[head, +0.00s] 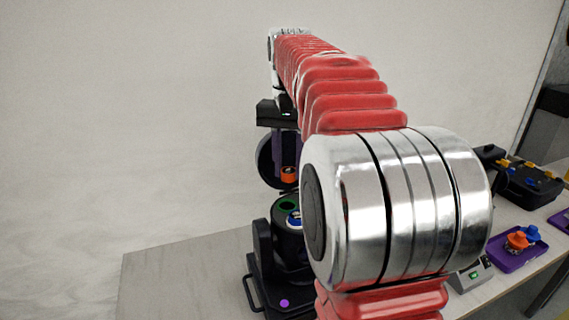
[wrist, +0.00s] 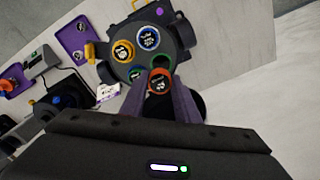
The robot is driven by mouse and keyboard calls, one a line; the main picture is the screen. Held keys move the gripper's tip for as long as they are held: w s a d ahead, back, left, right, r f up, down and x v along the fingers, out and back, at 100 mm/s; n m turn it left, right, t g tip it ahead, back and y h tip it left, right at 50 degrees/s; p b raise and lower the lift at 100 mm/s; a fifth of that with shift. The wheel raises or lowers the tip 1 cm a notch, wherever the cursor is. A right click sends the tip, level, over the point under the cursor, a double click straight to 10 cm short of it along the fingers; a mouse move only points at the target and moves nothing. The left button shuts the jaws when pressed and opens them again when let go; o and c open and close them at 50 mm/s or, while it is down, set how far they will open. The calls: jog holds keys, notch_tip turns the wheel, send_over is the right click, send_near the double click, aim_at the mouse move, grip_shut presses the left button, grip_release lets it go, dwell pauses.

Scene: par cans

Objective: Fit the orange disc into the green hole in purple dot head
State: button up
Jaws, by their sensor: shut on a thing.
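My gripper (head: 287,176) is shut on the orange disc (head: 289,174), held between its purple fingers above the black lamp head. The orange disc also shows in the wrist view (wrist: 160,80), between the fingertips. The head (wrist: 118,73) carries a yellow-rimmed disc (wrist: 123,50) and a blue-rimmed disc (wrist: 148,37). A dark green hole (head: 288,204) shows on its top in the head view. In the wrist view, a green hole (wrist: 157,62) lies just beyond the orange disc. A purple dot (head: 284,303) marks the base. A visible gap separates disc and head.
A purple tray (head: 494,262) with orange and blue pieces stands at the right. Behind it is a black case (head: 526,193) with yellow and blue pieces. A grey box (head: 470,275) has a green button. The pale table left of the head is clear.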

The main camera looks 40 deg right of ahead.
jog(key=shift+a+f, duration=0.15)
jog(key=shift+w+f, duration=0.1)
jog(key=shift+f, duration=3)
jog(key=shift+a, duration=0.1)
jog(key=shift+f, duration=0.75)
jog(key=o, duration=1.1)
